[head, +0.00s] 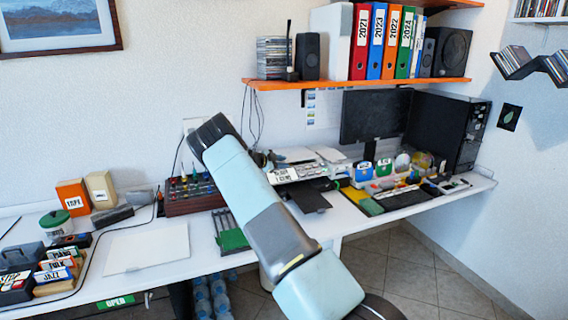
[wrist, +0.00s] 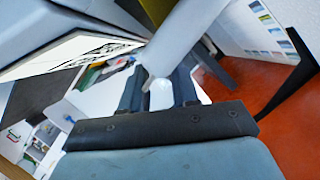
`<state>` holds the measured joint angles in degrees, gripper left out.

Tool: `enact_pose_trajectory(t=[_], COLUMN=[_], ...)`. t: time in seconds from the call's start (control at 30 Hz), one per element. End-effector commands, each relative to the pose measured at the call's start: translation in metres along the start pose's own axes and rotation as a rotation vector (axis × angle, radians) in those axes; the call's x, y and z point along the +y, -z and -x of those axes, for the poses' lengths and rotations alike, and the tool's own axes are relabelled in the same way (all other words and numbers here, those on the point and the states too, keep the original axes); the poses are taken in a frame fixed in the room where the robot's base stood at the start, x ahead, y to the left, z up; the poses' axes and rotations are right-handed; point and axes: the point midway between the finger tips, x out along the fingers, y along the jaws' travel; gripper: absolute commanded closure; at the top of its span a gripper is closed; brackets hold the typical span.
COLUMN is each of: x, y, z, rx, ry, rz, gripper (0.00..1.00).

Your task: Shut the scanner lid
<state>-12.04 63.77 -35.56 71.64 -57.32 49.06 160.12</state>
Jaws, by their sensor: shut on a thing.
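My gripper (wrist: 158,92) shows in the wrist view, with its two dark fingers closed around a pale, rounded bar (wrist: 178,45). I cannot tell whether this bar belongs to the scanner lid. A white-edged panel with black markings (wrist: 85,55) is beside the fingers at the left of the wrist view. In the head view my arm crosses the middle and mostly hides the gripper (head: 262,160) at the back of the desk. A pale device (head: 296,172) lies just right of it, perhaps part of the scanner. Its lid is not clearly seen.
The orange shelf (head: 290,84) with binders and speakers overhangs the back of the desk. A dark monitor (head: 375,115) and black computer case (head: 447,130) stand right. A mixer (head: 194,194) is left of my arm. A flat white thing (head: 146,248) lies on the left desk.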

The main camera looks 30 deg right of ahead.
Motion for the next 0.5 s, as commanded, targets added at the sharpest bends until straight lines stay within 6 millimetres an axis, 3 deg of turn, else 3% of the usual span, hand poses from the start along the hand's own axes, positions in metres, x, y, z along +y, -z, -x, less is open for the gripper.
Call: enact_pose_trajectory(t=[0.03,0.2,0.23,0.5], x=[-0.004,-0.003,-0.003,0.0], y=[-0.011,-0.009,-0.009,-0.001], z=[0.011,0.007,0.006,-0.005], rx=[-0.026,-0.024,-0.023,-0.009], ry=[0.011,0.008,0.007,-0.003], rz=[0.0,-0.001,-0.001,-0.003], gripper=[1.0,1.0,0.7,0.7])
